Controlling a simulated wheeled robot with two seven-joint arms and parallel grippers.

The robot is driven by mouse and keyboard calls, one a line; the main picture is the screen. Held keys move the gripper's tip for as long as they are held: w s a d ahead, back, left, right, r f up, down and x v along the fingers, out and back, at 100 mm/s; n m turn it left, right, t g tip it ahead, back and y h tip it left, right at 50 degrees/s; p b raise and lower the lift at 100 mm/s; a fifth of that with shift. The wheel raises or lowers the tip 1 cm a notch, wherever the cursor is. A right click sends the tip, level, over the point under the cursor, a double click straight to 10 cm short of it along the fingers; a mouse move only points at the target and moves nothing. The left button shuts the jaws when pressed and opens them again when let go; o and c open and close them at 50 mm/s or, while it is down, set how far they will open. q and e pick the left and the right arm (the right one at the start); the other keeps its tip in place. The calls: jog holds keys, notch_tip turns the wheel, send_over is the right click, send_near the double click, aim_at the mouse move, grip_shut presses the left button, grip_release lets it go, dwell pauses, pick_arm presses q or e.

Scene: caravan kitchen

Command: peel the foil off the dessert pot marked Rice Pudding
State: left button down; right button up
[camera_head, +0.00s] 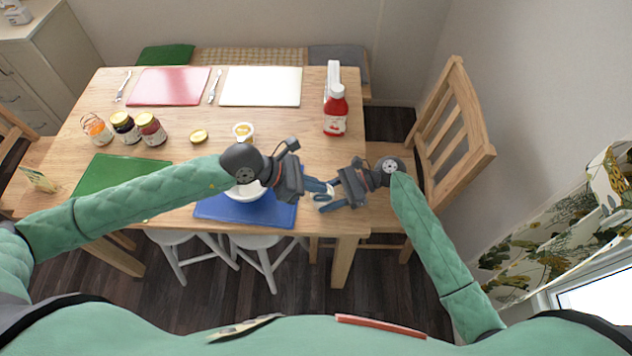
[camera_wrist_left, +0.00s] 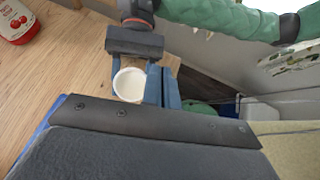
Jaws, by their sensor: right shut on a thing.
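A small white pot (camera_wrist_left: 130,85) with a round rim is held over the table's right edge. My right gripper (camera_head: 328,200) is shut on it; the pot (camera_head: 330,190) shows only as a small white patch in the head view. Its round top is plain and pale, and I cannot tell whether foil covers it. No marking is readable. My left gripper (camera_head: 318,186) is right beside the pot, its blue fingers close to the rim. Whether they are open or shut on something is unclear.
Another small pot (camera_head: 243,130) stands on the wooden table (camera_head: 290,130), near a yellow half fruit (camera_head: 198,137). A white bowl (camera_head: 245,190) sits on a blue mat (camera_head: 222,210). Several jars (camera_head: 124,127) stand left, a red bottle (camera_head: 335,112) right. A chair (camera_head: 450,110) is beyond the right edge.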

jog(key=o, duration=1)
pick_arm(q)
notch_tip(320, 180, up, 6)
pick_arm(e)
jog(key=shift+d, duration=0.1)
jog(key=v, duration=1.2)
pick_arm(q)
jog(key=shift+r, duration=0.1)
